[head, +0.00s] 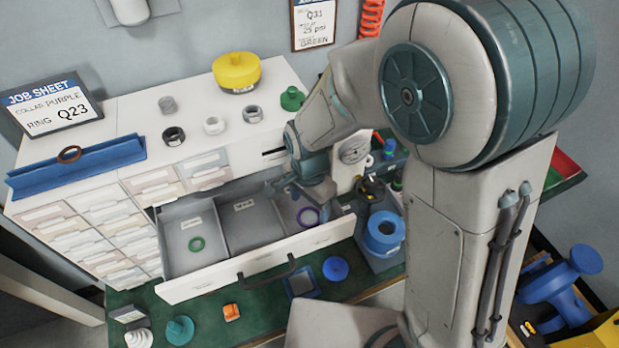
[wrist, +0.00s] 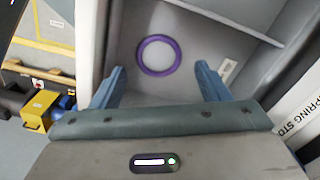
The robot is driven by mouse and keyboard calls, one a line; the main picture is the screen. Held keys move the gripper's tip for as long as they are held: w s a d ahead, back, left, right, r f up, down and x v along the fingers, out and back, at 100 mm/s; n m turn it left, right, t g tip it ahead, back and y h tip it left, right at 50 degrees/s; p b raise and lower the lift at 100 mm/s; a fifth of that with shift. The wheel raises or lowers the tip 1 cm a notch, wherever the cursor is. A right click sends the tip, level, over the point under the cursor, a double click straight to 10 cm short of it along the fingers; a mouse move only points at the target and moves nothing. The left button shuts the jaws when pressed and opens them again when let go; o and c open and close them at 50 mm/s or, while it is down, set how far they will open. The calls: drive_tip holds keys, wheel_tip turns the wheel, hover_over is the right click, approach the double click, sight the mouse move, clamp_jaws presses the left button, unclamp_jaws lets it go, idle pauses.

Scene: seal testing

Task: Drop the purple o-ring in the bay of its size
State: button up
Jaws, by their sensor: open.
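The purple o-ring (head: 308,217) lies flat on the floor of the right bay of the open drawer (head: 258,262). In the wrist view the purple o-ring (wrist: 158,55) lies ahead of my fingers, touching neither. My gripper (wrist: 160,85) is open and empty above that bay; in the head view my gripper (head: 300,190) partly hides the bay's back. A green o-ring (head: 196,244) lies in the left bay. The middle bay (head: 250,228) looks empty. Each bay has a small label, too small to read. The job sheet (head: 52,102) reads collar purple, ring Q23.
The white cabinet top (head: 200,95) holds a yellow pot (head: 237,72), several collars and a blue rail (head: 76,166) with a brown ring (head: 69,154). Walls divide the drawer's bays. A blue spool (head: 383,234) stands to the right of the drawer. Small parts lie on the green bench in front.

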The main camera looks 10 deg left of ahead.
sight(310, 217)
wheel_tip(310, 217, up, 10)
drive_tip(key=shift+r, duration=0.2)
drive_tip(key=s+d+r+n+t, duration=0.1)
drive_tip(key=s+d+r+n, duration=0.1)
drive_tip(key=d, duration=0.8)
drive_tip(key=s+d+r+n+t, duration=0.2)
drive_tip(key=s+d+n, duration=0.3)
drive_tip(key=d, duration=0.6)
drive_tip(key=shift+d+r, duration=0.25)
drive_tip(key=shift+r, duration=0.4)
drive_tip(key=shift+s, duration=0.15)
